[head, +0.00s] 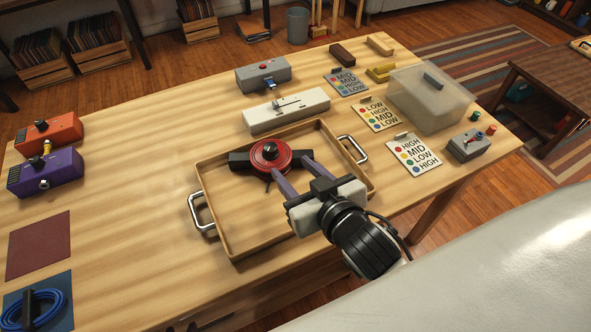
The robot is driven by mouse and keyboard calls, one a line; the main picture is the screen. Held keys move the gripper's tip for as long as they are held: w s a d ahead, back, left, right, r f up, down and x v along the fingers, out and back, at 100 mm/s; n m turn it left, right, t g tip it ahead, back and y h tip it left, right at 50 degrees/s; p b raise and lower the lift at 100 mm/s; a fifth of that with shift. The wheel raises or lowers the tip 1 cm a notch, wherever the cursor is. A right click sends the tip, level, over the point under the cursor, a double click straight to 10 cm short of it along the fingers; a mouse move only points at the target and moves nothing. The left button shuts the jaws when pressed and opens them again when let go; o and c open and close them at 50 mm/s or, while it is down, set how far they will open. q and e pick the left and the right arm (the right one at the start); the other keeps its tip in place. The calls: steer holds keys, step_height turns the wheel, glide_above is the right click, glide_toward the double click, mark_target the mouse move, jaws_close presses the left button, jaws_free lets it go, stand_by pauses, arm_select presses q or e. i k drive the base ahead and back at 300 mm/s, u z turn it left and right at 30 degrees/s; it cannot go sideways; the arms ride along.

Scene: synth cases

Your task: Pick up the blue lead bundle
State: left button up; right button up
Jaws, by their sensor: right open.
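The blue lead bundle (52,307) lies coiled on a dark blue mat (66,279) at the lower left corner of the table, with a black upright piece at its middle. My right gripper (291,168) is open, far to the right of the bundle. Its fingers reach over the wooden tray (233,250) towards a round red device (268,151) with a black knob. I cannot tell whether the fingers touch the device. My left gripper is not in view.
A maroon mat (38,245) lies behind the blue one. Purple (45,172) and orange (49,132) boxes stand at the left edge. The tray has metal handles (201,213). Boxes, label cards and a clear bin (430,100) fill the right. Table between mats and tray is clear.

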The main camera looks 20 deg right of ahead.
mark_target(30, 304)
steer(key=u, duration=1.45)
steer(key=k, duration=0.5)
